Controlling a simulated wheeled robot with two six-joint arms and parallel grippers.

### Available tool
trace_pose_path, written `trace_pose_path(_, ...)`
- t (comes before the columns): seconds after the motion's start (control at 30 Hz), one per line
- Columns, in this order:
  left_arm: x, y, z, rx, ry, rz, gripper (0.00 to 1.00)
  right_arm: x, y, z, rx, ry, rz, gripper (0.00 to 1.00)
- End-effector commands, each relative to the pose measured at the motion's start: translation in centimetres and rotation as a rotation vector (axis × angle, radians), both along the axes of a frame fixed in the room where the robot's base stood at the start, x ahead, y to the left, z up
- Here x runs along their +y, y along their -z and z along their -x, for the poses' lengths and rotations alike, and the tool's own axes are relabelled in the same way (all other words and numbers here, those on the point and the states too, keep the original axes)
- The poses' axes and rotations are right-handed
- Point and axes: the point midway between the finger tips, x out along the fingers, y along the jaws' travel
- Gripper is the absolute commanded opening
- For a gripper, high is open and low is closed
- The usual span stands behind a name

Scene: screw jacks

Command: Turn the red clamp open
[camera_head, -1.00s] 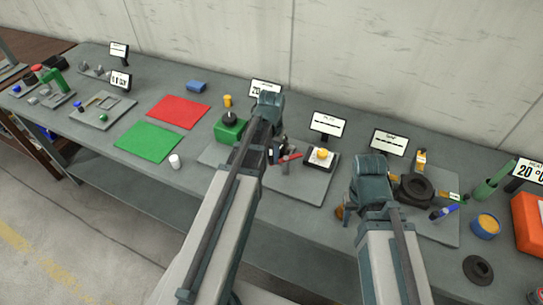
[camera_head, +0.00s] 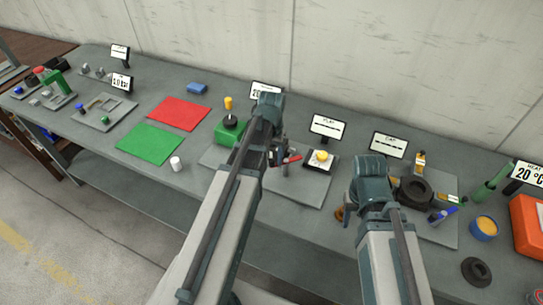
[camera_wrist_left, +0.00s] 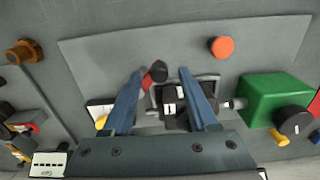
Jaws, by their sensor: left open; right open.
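The red clamp handle (camera_head: 292,158) is on the grey board in the middle of the bench, partly covered by my left gripper in the head view. In the left wrist view the red handle (camera_wrist_left: 147,85) has a dark tip and lies beside the inner face of the left-hand finger. My left gripper (camera_wrist_left: 162,72) is open, with its fingers on either side of the handle tip and a dark clamp body (camera_wrist_left: 175,100). I cannot tell whether a finger touches the handle. My right gripper (camera_head: 372,182) is over the bench further right, its fingers mostly hidden by its wrist.
A green block (camera_wrist_left: 270,97) with a black knob stands close to the right-hand finger. An orange-red knob (camera_wrist_left: 221,47) sits on the board. Several small displays stand behind.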

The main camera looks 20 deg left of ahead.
Motion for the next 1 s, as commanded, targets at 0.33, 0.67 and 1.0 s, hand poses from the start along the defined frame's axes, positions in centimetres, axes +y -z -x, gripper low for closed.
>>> trace_pose_path(0.33, 0.0, -5.2, 0.0, 0.000, 0.000, 0.000, 0.59, 0.0, -5.2, 0.0, 0.000, 0.005, -0.001, 0.50)
trace_pose_path(0.67, 0.0, -10.2, 0.0, 0.000, 0.000, 0.000, 0.59, 0.0, -10.2, 0.0, 0.000, 0.013, -0.003, 0.50)
trace_pose_path(1.0, 0.0, -12.8, 0.0, 0.000, 0.000, 0.000, 0.59, 0.0, -12.8, 0.0, 0.002, 0.012, -0.002, 0.50)
